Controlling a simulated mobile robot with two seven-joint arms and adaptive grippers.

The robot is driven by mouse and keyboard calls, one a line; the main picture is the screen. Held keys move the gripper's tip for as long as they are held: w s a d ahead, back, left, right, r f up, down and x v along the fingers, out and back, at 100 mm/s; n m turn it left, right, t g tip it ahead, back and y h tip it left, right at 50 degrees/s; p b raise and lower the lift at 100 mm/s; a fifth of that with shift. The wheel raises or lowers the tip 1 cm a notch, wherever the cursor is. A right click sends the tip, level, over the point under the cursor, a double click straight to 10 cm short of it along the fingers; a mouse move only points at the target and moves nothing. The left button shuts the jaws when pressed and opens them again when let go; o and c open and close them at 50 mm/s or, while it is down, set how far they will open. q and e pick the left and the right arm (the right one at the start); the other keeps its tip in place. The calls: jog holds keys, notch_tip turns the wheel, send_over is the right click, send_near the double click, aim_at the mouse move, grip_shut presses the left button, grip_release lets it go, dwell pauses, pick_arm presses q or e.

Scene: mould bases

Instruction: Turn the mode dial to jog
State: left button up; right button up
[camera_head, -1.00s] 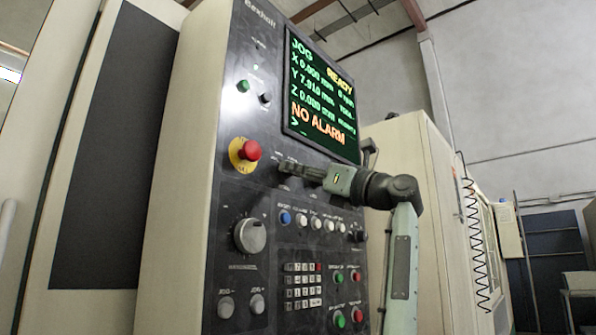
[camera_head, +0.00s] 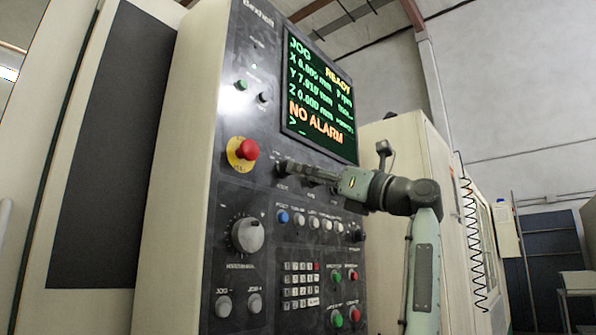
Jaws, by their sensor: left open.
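The control panel's screen (camera_head: 320,90) reads JOG and READY at the top and NO ALARM lower down. My left gripper (camera_head: 293,170) is in front of the panel just below the screen, its arm rising from the lower right. Its fingers point left and are open. A small dark knob (camera_head: 281,167), apparently the mode dial, shows at the fingertips. The fingers partly cover it, so its pointer cannot be read, and I cannot tell whether they touch it. My right gripper is not in view.
A red emergency button (camera_head: 248,150) on a yellow plate protrudes left of the fingers. Below are a large round dial (camera_head: 248,234), a row of coloured buttons, a keypad (camera_head: 301,285) and jog buttons.

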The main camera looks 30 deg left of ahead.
pick_arm(q)
jog(key=v, duration=0.8)
jog(key=shift+d, duration=0.25)
jog(key=shift+s, duration=0.1)
